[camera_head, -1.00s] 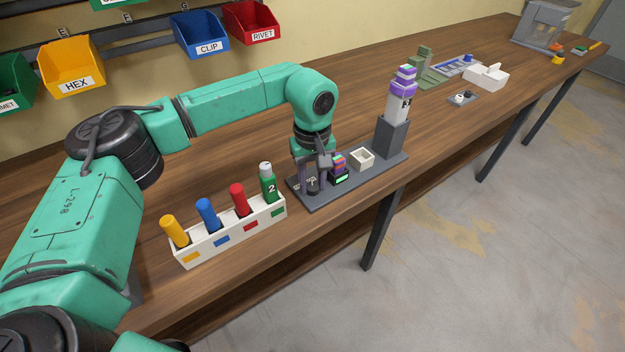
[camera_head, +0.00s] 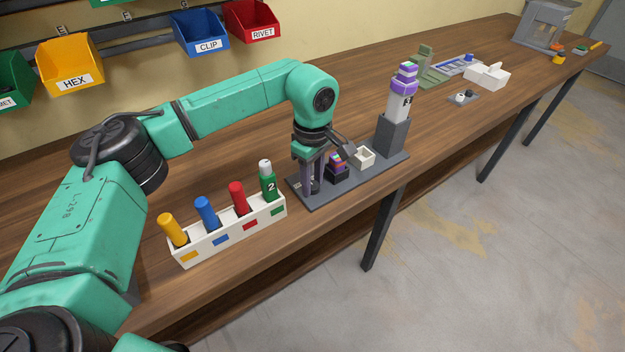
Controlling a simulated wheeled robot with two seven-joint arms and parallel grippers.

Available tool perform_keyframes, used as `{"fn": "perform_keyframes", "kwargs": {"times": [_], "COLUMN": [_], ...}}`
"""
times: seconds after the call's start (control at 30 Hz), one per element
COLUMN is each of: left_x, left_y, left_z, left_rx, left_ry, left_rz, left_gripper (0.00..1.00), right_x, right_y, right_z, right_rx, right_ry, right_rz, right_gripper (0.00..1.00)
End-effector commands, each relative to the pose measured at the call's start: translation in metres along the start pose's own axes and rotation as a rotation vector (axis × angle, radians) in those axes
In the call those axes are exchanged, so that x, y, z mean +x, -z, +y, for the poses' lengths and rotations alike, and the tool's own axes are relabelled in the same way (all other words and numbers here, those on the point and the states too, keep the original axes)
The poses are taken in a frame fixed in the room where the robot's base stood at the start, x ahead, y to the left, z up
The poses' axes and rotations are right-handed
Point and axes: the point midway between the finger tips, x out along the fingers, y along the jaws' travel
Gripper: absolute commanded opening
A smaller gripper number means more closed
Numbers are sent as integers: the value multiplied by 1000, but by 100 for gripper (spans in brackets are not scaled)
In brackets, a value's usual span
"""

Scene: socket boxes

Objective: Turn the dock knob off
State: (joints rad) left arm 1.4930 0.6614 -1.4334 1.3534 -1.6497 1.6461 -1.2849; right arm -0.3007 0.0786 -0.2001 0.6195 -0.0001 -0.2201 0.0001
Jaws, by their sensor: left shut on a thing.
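The dock is a dark grey base plate (camera_head: 340,193) on the bench. Its knob is at the left end of the plate, mostly hidden by my left gripper (camera_head: 312,188). That gripper points down with its fingers low over the plate, closed around the dark knob. The knob's pointer and marks cannot be made out. A dark block with a striped coloured top (camera_head: 338,170) sits just right of the fingers. A grey tower (camera_head: 392,136) at the plate's right end carries a white and purple device (camera_head: 401,95). My right gripper is not in view.
A white rack (camera_head: 232,234) with yellow, blue, red and green tubes stands left of the plate. A small white open box (camera_head: 365,156) is on the plate. Bins hang on the wall behind. The bench front edge is close to the plate.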

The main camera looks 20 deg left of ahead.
Motion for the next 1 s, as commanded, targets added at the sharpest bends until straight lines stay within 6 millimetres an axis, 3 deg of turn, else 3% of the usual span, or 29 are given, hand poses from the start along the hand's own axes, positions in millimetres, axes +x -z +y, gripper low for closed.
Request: {"fn": "perform_keyframes", "kwargs": {"times": [0.5,1.0], "left_x": [-2,-3], "left_y": [0,0], "left_z": [1,2], "left_rx": [-401,-510], "left_ry": [-4,-7], "left_rz": [-2,-2], "left_gripper": [0,0], "right_x": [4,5], "right_y": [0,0], "right_z": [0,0], "right_rx": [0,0], "right_ry": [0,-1], "right_rz": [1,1], "right_gripper": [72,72]}}
